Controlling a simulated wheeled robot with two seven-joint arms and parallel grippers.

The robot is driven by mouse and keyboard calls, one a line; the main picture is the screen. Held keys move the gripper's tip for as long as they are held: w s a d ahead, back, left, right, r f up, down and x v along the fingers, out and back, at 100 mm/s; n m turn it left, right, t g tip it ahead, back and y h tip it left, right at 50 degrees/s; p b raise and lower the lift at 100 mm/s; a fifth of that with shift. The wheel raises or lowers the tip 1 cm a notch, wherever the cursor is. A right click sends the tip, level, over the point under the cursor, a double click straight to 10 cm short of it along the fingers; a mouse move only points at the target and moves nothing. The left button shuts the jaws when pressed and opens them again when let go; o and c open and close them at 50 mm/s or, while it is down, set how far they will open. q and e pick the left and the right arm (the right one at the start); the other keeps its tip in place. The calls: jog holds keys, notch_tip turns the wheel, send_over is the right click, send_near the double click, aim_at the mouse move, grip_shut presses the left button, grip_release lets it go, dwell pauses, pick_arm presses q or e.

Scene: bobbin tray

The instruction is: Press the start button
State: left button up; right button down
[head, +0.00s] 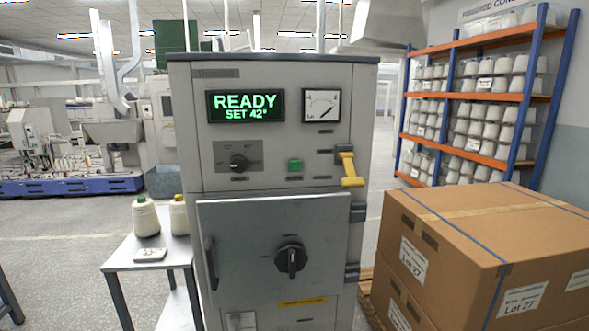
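A grey machine cabinet (290,120) stands upright in the middle of the head view. The lit display (245,106) reads "READY SET 42°". A dial gauge (321,106) is to its right. Below, the door (250,225) looks closed, with a dark handle at its left and a black rotary latch (291,260). Neither of my grippers shows in this view.
A yellow lever (349,168) juts out right of the button. A small side table (128,262) with two bobbins or cones stands at left. Strapped cardboard boxes (465,260) on a pallet block the right. A rack (517,110) of cones stands behind them.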

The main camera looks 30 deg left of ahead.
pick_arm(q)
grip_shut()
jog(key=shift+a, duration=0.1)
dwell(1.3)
